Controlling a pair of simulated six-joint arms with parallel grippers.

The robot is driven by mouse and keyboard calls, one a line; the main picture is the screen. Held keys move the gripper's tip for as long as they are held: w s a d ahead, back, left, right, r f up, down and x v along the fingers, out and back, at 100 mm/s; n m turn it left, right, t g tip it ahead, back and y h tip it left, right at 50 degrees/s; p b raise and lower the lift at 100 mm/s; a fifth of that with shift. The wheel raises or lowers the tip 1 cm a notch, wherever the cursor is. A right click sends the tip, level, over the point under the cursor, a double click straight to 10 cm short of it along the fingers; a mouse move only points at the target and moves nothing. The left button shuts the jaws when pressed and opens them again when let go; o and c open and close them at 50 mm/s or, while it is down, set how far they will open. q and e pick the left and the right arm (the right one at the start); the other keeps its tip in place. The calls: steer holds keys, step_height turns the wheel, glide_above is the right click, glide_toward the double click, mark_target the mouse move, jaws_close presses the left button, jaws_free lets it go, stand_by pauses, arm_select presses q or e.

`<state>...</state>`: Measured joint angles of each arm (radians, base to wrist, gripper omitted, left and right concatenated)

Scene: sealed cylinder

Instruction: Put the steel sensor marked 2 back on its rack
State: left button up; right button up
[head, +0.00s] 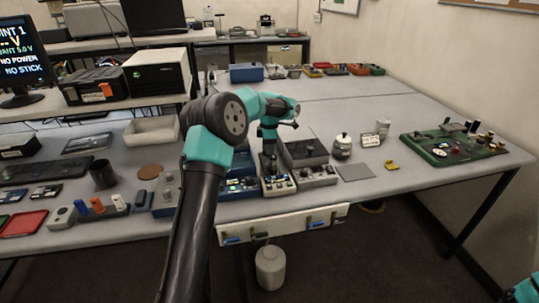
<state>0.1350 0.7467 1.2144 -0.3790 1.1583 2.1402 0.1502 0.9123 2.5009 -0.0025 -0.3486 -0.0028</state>
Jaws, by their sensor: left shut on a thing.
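My left gripper (269,163) points down over the instruments near the table's front edge. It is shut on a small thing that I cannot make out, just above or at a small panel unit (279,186). I cannot read a 2 on anything, so I cannot tell which thing is the steel sensor. A row of small blocks with an orange one (97,205) stands at the left front and may be a rack; I cannot tell. My right gripper is out of view; only a teal part of my arm shows at the bottom right corner.
Grey boxes (305,152) stand beside the gripper. A silver pot (342,147), a grey mat (355,172) and a green board (455,145) lie to the right. A white strip (260,229) with small tags runs along the table's front. The table behind is mostly clear.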

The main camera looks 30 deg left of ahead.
arm_select(q)
steer(key=shift+f, duration=0.1)
steer(key=shift+f, duration=1.75)
steer(key=shift+f, duration=0.2)
steer(key=o, duration=1)
steer(key=shift+r, duration=0.1)
step_height(320, 180, up, 12)
steer(key=shift+r, duration=0.1)
